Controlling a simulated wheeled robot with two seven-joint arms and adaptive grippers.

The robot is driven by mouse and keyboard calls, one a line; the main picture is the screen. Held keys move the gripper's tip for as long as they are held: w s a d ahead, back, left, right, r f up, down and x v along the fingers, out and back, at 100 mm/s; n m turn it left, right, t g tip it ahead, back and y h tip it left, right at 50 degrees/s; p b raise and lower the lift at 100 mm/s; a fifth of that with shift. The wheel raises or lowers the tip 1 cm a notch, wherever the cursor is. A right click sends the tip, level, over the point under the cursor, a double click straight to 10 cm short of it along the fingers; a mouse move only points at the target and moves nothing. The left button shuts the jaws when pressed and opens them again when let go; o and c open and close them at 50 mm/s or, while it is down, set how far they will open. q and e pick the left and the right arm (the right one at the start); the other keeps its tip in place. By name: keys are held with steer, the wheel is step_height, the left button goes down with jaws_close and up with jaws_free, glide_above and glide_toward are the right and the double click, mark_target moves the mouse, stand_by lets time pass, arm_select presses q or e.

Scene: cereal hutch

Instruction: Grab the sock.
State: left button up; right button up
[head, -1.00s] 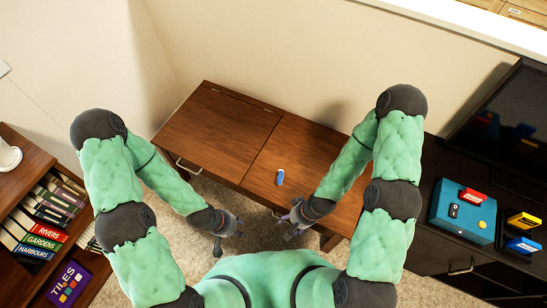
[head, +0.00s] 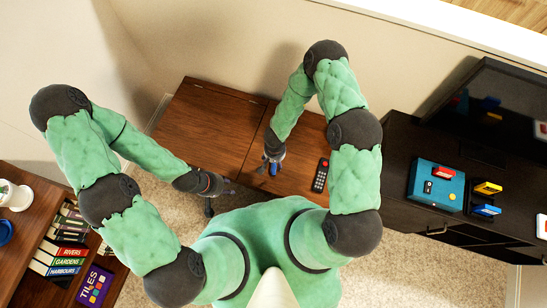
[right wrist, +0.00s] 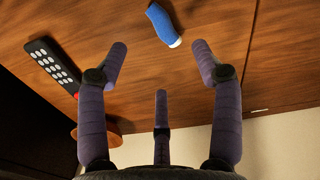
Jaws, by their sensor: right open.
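The sock (right wrist: 163,24) is a small blue item with a white end, lying on the brown wooden desk top (right wrist: 215,20). In the right wrist view it lies beyond the fingertips, near the middle of the top edge. My right gripper (right wrist: 160,65) is open and empty, its fingers spread and apart from the sock. In the head view the right gripper (head: 272,163) is over the desk and covers most of the sock; a bit of blue shows there. My left gripper (head: 222,194) is open and empty in front of the desk's near edge.
A black remote (head: 320,175) lies on the desk right of the right gripper, beside my right arm. A dark cabinet with a teal box (head: 436,185) stands at right. A bookshelf with several books (head: 55,258) stands at left. The left desk half (head: 210,115) is clear.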

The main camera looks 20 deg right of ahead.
steer(key=b, duration=0.2)
glide_above(275, 168)
step_height(275, 168, down, 5)
steer(key=shift+w+f, duration=0.1)
step_height(275, 168, down, 5)
steer(key=shift+b, duration=1.1)
steer(key=c, duration=1)
